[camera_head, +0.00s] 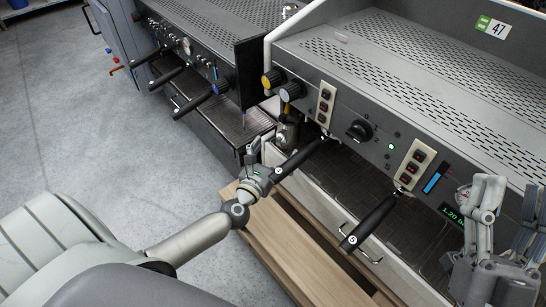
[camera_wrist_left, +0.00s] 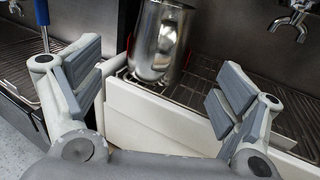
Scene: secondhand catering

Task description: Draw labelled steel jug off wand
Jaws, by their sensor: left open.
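A shiny steel jug (camera_wrist_left: 160,42) stands upright on the drip tray in the left wrist view, its top cut off by the frame edge. No label shows on its visible side. The wand at the jug cannot be made out there. My left gripper (camera_head: 253,158) is at the tray's front edge in the head view. Its fingers (camera_wrist_left: 158,88) are wide apart and empty, with the jug beyond and between them, not touched. In the head view the jug is mostly hidden near the machine's left end. My right gripper (camera_head: 506,215) is at the right edge, fingers apart and empty.
Black portafilter handles (camera_head: 368,224) stick out from the near espresso machine (camera_head: 390,80). A second machine (camera_head: 205,40) stands to the left, with a dark upright panel (camera_head: 262,75) between. A wooden ledge (camera_head: 290,245) runs along the front. Grey floor lies open at left.

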